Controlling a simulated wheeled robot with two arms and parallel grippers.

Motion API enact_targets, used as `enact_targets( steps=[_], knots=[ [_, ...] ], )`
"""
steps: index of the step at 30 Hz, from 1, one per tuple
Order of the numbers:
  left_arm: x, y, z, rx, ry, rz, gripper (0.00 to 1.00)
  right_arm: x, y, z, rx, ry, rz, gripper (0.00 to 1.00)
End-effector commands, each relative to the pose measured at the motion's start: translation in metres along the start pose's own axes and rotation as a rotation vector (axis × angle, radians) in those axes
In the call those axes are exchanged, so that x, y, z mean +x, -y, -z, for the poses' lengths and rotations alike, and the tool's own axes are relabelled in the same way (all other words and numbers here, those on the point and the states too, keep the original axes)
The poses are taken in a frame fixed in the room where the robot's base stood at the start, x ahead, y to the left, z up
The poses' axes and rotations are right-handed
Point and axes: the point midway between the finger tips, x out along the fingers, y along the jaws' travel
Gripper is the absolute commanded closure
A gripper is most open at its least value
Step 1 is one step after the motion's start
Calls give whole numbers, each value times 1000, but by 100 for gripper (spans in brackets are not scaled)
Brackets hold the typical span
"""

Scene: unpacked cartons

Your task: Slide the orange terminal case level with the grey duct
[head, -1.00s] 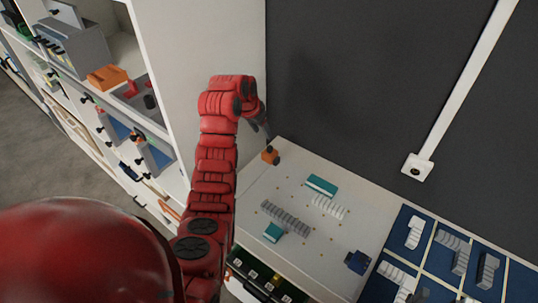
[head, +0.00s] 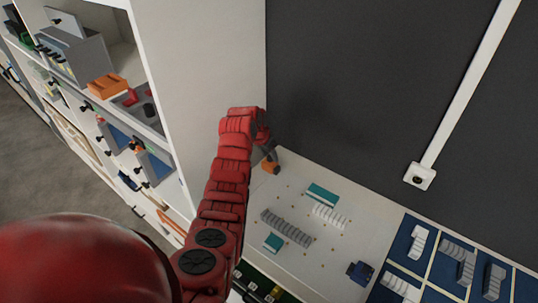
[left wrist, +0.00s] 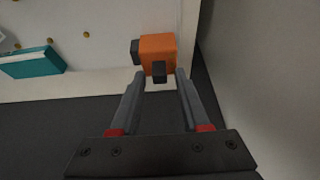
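The orange terminal case (head: 269,167) is a small block with dark parts, at the far left corner of the white board (head: 318,260). It shows large in the left wrist view (left wrist: 158,46). The grey duct (head: 286,228) is a ribbed strip lying slanted on the board, nearer than the case and a little to its right. My left gripper (left wrist: 161,78) is open, its two fingertips just short of the case, one toward each side; nothing is between them. In the head view the left gripper (head: 267,146) hangs at the case. My right gripper is out of view.
A teal block (head: 321,194), a pale ribbed strip (head: 329,216), a smaller teal block (head: 273,242) and a dark blue piece (head: 360,272) lie on the board. A white cabinet side (head: 197,80) stands left, a dark wall behind. Blue trays (head: 410,270) lie right.

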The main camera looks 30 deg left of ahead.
Motion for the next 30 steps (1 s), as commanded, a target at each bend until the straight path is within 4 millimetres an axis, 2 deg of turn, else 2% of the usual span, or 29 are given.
enact_targets(
  steps=[1, 7, 30],
  knots=[
    [0, 0, 0, 0, 0, 0, 66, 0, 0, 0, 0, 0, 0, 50],
    [0, 0, 0, 0, 0, 0, 100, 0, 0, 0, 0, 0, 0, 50],
    [0, 0, 0, -1, 0, 0, 100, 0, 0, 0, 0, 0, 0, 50]
  ],
)
